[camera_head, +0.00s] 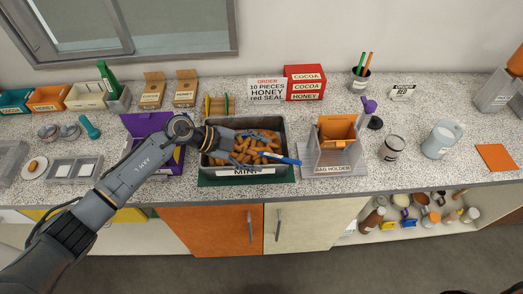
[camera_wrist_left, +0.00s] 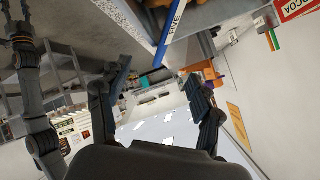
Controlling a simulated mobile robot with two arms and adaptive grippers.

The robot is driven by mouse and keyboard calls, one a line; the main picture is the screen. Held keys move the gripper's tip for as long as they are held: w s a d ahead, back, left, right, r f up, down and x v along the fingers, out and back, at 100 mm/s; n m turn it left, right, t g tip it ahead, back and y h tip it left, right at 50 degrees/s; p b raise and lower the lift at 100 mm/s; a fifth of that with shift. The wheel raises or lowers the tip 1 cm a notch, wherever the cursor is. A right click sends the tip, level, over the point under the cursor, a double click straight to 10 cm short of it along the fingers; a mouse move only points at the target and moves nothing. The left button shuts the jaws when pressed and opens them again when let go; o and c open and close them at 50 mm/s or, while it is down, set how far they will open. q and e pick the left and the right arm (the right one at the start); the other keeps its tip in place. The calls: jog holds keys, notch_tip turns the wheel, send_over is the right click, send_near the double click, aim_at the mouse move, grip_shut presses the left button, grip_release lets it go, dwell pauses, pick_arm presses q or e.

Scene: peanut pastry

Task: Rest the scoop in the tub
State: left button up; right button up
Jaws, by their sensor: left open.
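The tub (camera_head: 283,135) is a grey, open bin with a "MINI" label on its front, filled with brown peanut-shaped pastries. The scoop (camera_head: 280,158) lies in the tub with its blue handle slanting over the pastries toward the right front rim. My left gripper (camera_head: 222,142) is over the left part of the tub, left of the blue handle, and open. In the left wrist view its two fingers (camera_wrist_left: 152,103) are spread with nothing gripped between them. A blue bar with lettering (camera_wrist_left: 172,32) shows beyond them there. The scoop's head is hard to make out among the pastries.
The bag holder (camera_head: 335,160) stands just right of the tub. A purple box (camera_head: 150,124) is left of it, partly behind my arm. A wooden spool (camera_head: 218,106) and an order sign (camera_head: 267,89) stand behind. Some counter right of the jar (camera_head: 391,148) is clear.

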pick_arm(q)
jog(key=p+v, duration=0.3)
jog(key=v, duration=0.2)
dwell(0.5)
dwell(0.4)
